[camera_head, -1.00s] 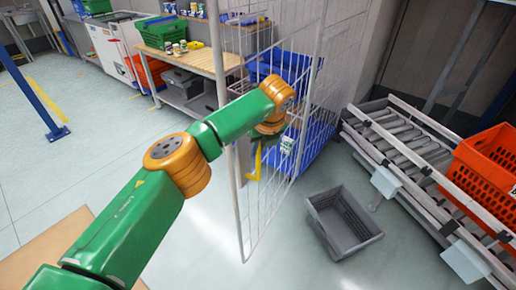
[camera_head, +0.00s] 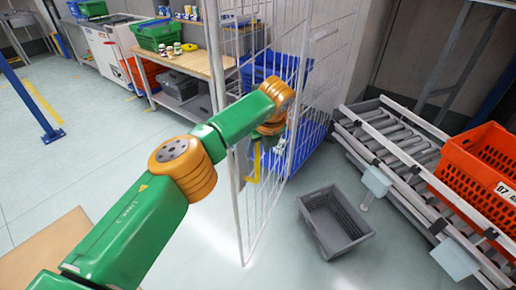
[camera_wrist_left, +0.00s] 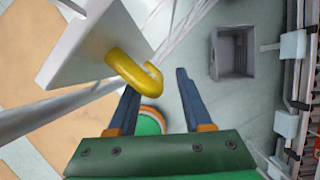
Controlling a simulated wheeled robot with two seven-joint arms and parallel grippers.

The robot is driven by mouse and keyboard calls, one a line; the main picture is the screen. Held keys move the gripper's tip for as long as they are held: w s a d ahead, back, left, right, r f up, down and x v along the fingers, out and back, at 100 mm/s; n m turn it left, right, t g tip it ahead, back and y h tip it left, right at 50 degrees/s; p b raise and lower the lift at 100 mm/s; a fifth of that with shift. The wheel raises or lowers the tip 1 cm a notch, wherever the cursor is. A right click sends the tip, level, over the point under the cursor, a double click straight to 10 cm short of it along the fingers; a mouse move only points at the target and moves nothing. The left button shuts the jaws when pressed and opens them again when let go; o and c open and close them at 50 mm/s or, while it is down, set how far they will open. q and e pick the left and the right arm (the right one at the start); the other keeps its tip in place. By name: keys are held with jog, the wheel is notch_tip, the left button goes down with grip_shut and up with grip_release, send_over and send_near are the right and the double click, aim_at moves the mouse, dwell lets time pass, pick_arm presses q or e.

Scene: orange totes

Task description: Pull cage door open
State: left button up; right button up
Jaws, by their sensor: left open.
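The cage door (camera_head: 243,215) is a tall white wire-mesh panel on the rolling cage. It stands swung out from the cage, with its near bottom corner toward me. My left gripper (camera_wrist_left: 157,85) is open in the left wrist view. A yellow hook-shaped handle (camera_wrist_left: 133,72) on a white plate (camera_wrist_left: 92,45) is at its left fingertip. I cannot tell whether the hook is between the fingers. In the head view my left gripper (camera_head: 268,150) is partly hidden by the wrist and mesh, beside the yellow handle (camera_head: 256,165). My right gripper is out of view.
A grey crate (camera_head: 312,225) lies on the floor right of the door. A roller conveyor (camera_head: 398,150) with an orange tote (camera_head: 452,166) stands at the right. Blue totes (camera_head: 290,66) are in the cage. A wooden workbench (camera_head: 185,62) is behind.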

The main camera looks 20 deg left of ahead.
pick_arm(q)
jog(key=b+v, duration=0.1)
jog(key=v, duration=0.6)
jog(key=shift+b, duration=0.3)
jog(key=shift+f, duration=0.15)
